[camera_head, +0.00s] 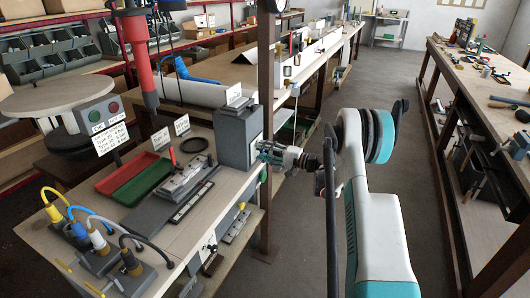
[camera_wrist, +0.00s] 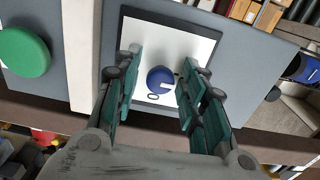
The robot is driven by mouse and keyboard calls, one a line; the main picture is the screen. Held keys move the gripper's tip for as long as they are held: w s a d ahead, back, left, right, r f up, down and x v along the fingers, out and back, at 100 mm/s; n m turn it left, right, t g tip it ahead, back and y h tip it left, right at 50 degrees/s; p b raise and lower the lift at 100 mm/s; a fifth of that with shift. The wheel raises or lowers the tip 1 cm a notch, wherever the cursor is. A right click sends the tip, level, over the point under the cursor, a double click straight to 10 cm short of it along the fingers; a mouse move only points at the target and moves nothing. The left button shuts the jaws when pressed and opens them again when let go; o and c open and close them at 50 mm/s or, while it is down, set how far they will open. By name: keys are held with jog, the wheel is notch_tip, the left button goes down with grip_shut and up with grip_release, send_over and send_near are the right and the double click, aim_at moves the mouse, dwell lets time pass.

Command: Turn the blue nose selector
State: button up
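The blue selector (camera_wrist: 160,80) is a round blue knob with a white mark, on a white plate (camera_wrist: 191,42) with a dark border. In the wrist view my gripper (camera_wrist: 160,62) is open, with one teal finger on each side of the knob. Both fingers appear apart from it, with a gap on each side. I cannot tell how deep the fingertips reach. In the head view my gripper (camera_head: 265,154) is at the right side of a grey box (camera_head: 232,135) on the workbench. The knob is hidden there.
A large green round part (camera_wrist: 25,52) is left of the plate in the wrist view. The workbench (camera_head: 225,195) holds a red tray (camera_head: 122,172), a green tray (camera_head: 143,184), a black ring (camera_head: 195,145) and cabled connectors (camera_head: 98,240). The aisle floor (camera_head: 290,250) is open; another bench (camera_head: 480,105) stands right.

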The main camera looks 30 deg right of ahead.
jog(key=shift+d, duration=0.1)
jog(key=v, duration=1.2)
dwell(0.4)
